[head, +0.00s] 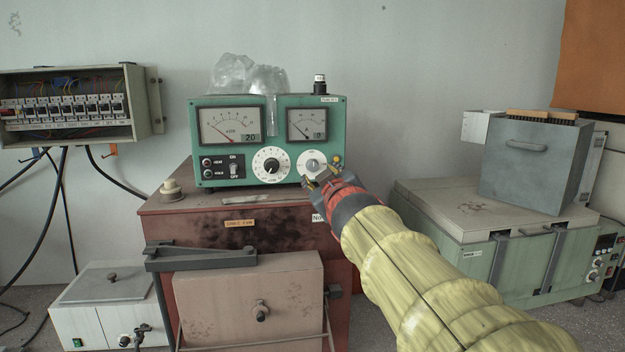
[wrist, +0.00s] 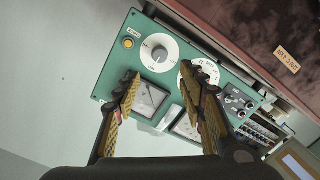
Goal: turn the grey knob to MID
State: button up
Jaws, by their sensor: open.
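The grey knob (head: 312,164) sits at the centre of a white dial at the lower right of the green instrument's front panel. In the wrist view the knob (wrist: 159,54) is on its white dial, above the gap between my fingertips. My gripper (head: 320,181) is open just below and in front of that dial. The wrist view shows its two fingers (wrist: 167,86) spread wide with nothing between them, apart from the knob. The dial's lettering is too small to read, and I cannot tell which mark the knob points to.
A second white dial with a black knob (head: 271,166) is left of it, beside a toggle switch (head: 234,170). Two meters (head: 230,126) are above. A yellow button (head: 337,160) is close on the right. The instrument stands on a rusty red cabinet (head: 200,232).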

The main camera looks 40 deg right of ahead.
jog(key=shift+s+a, duration=0.4)
jog(key=shift+s, duration=0.2)
